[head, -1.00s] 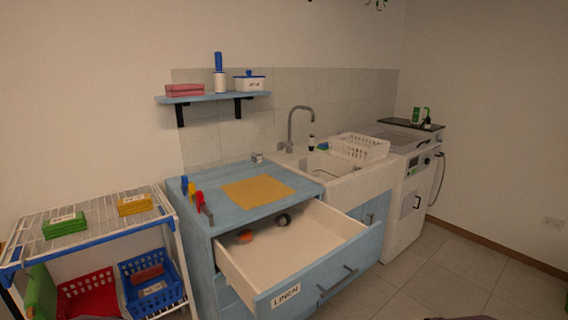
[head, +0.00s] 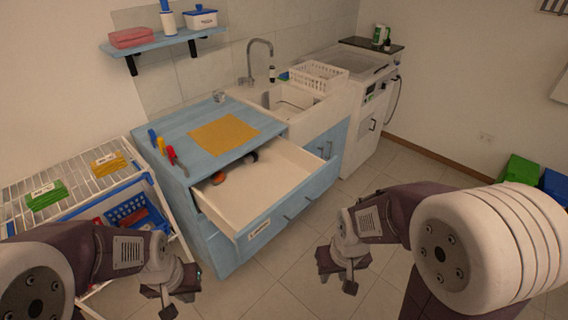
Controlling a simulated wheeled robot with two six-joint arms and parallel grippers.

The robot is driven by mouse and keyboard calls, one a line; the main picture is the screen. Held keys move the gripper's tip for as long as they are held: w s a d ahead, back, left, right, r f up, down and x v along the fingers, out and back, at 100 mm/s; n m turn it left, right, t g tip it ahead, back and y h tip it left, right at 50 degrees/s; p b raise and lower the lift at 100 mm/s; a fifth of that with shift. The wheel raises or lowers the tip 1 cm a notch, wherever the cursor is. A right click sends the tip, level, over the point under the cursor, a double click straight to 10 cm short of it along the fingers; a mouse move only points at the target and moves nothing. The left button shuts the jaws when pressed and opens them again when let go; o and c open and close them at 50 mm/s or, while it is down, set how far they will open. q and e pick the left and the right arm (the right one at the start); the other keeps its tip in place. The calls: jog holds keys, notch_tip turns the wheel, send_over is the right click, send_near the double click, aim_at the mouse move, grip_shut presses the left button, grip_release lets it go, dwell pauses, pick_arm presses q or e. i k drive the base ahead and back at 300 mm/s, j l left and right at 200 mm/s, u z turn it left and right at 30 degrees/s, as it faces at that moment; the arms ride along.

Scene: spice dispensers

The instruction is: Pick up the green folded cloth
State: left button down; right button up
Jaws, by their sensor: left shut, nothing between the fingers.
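The green folded cloth (head: 47,195), with a white label on top, lies on the left part of the white wire rack's top shelf (head: 75,180). My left gripper (head: 176,293) is shut and empty, low in front of the rack and to the right of the cloth, well apart from it. My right gripper (head: 340,272) hangs over the floor in front of the drawer, far from the cloth; its finger gap is not clear.
A yellow folded cloth (head: 108,162) lies on the same shelf, right of the green one. A blue basket (head: 137,212) stands beneath. The open drawer (head: 262,200) juts out from the blue cabinet (head: 212,243). Green and blue bins (head: 518,172) stand at the far right.

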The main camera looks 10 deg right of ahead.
aim_at(38, 200)
jog(key=u, duration=1.6)
